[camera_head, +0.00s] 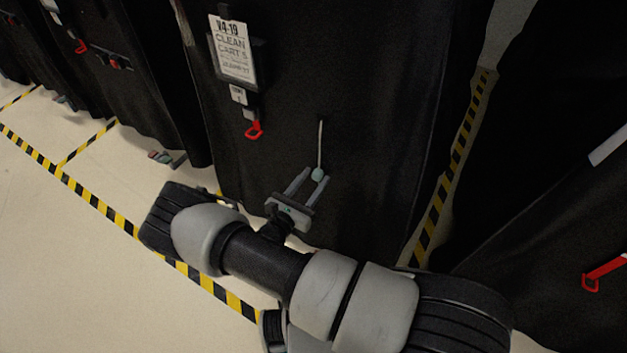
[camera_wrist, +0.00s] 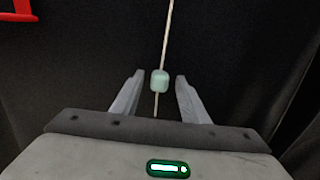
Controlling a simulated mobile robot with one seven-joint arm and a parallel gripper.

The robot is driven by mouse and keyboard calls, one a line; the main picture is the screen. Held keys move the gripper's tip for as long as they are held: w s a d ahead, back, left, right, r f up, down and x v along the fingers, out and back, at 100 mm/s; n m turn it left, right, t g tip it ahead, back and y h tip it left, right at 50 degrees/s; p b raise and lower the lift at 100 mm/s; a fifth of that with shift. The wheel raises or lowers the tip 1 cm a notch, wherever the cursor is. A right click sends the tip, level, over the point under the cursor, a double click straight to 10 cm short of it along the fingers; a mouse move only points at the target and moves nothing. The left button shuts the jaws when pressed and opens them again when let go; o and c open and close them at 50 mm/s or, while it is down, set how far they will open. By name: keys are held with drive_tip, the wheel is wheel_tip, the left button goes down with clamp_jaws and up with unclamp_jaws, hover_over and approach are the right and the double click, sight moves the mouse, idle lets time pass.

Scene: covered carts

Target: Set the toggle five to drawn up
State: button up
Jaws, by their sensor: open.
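The toggle, a small pale green cord stop (camera_head: 317,175), sits near the lower end of a thin whitish cord (camera_head: 320,140) that hangs down the front of the black cart cover (camera_head: 370,90). In the wrist view the toggle (camera_wrist: 159,81) is between the fingertips, with dark gaps on both sides, and a short cord end shows below it. My gripper (camera_head: 308,176) is open around the toggle and does not appear to touch it. It also shows open in the wrist view (camera_wrist: 158,82). The cart's sign (camera_head: 232,50) reads V4-19, CLEAN CART 5.
A red hook-like handle (camera_head: 254,130) hangs below the sign, up and left of the cord. Other black covered carts (camera_head: 120,60) stand to the left and right. Yellow-black tape (camera_head: 100,205) marks the pale floor (camera_head: 60,260), which is open at the left.

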drive_tip(key=shift+w+d, duration=0.15)
drive_tip(key=shift+w, duration=0.05)
clamp_jaws()
wheel_tip(320, 180, up, 11)
drive_tip(key=p, duration=0.7)
drive_tip(key=shift+r+p, duration=0.2)
drive_tip(key=shift+p, duration=0.15)
drive_tip(key=shift+f, duration=0.1)
unclamp_jaws()
